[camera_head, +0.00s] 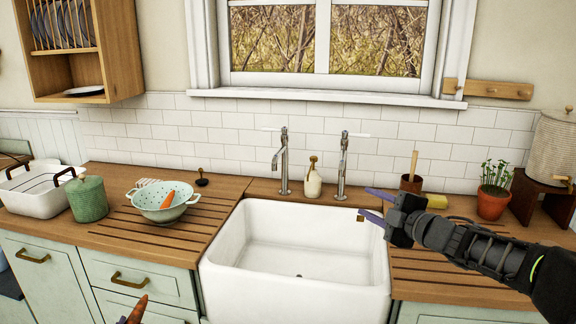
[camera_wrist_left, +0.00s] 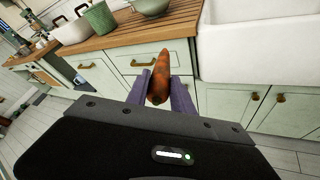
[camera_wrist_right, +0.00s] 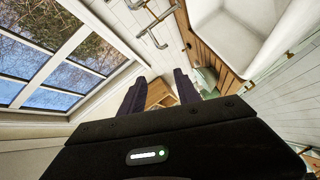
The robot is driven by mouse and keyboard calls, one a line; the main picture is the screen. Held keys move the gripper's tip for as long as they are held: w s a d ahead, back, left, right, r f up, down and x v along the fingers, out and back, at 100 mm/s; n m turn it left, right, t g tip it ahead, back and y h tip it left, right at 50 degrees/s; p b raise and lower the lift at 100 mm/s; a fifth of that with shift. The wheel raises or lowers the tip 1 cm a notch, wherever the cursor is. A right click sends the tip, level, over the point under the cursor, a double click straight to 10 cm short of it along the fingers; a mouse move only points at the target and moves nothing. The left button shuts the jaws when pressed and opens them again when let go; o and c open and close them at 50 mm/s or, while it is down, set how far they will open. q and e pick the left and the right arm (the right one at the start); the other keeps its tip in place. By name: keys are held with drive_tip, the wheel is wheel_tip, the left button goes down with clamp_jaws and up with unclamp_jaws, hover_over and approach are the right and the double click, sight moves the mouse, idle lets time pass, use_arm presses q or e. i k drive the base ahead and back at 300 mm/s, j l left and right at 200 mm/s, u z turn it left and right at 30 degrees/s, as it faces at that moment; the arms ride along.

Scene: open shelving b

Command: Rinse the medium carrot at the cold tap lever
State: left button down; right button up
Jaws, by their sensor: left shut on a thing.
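An orange carrot (camera_wrist_left: 160,78) is held between the fingers of my left gripper (camera_wrist_left: 161,85), its tip pointing up and away. In the head view the carrot (camera_head: 138,308) shows at the bottom edge, in front of the drawers. Another carrot (camera_head: 167,200) lies in the pale colander (camera_head: 150,213) on the left worktop. Two metal taps stand behind the sink, a left tap (camera_head: 283,165) and a right tap (camera_head: 343,167), each with a thin lever on top. I cannot tell which is cold. My right gripper (camera_head: 365,201) is open and empty over the sink's right side.
The white sink (camera_head: 228,262) looks empty. A soap bottle (camera_head: 313,180) stands between the taps. A green pot (camera_head: 88,200) and white basin (camera_head: 17,192) stand at left. A brown pot (camera_head: 411,184) and plant pot (camera_head: 492,205) stand at right. The front of the right worktop is clear.

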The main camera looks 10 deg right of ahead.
sight(346, 134)
drive_tip(key=i+l, duration=1.1)
drive_tip(key=i, duration=0.15)
